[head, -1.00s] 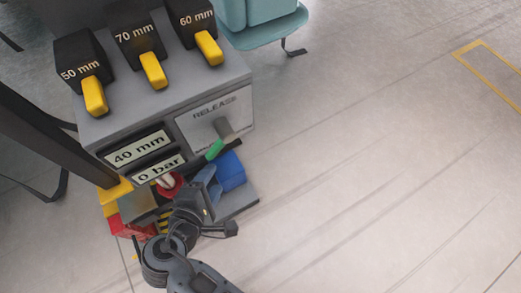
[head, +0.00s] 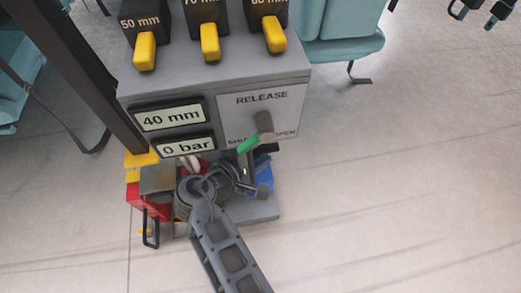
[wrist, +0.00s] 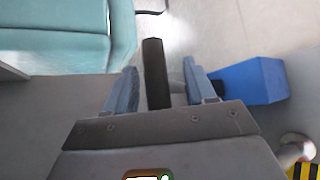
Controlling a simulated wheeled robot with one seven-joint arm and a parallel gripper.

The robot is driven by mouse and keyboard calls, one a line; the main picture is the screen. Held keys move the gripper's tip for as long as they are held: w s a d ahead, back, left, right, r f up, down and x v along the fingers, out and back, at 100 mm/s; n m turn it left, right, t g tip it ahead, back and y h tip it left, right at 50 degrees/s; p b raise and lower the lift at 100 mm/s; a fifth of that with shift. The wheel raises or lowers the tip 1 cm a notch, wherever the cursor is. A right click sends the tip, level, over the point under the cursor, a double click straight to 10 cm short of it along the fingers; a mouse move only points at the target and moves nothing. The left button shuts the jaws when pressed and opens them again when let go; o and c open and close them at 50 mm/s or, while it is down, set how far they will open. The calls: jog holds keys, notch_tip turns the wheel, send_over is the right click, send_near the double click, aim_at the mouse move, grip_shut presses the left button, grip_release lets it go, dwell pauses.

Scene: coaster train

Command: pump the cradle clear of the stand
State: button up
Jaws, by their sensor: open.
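The grey console (head: 220,82) shows "40 mm" on one display (head: 168,117) and "0 bar" on another (head: 185,147). Its release lever (head: 264,124) has a green tip (head: 248,144) pointing down-left, toward the partly hidden left label and away from "OPEN". In the wrist view my gripper (wrist: 160,84) is open, with a dark upright bar (wrist: 154,62) between its fingers. Gaps show on both sides of the bar, so it is not clamped. In the head view my arm hides much of the low front of the console. I cannot pick out the cradle or stand with certainty.
Black blocks marked 50 mm (head: 140,22), 70 mm and 60 mm with yellow levers top the console. A blue block (wrist: 248,82) lies right of my gripper. A teal seat (head: 340,48) stands behind right. Red and yellow parts sit low left. The right floor is clear.

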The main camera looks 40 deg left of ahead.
jog(key=shift+c, duration=0.2)
grip_shut()
dwell(0.4)
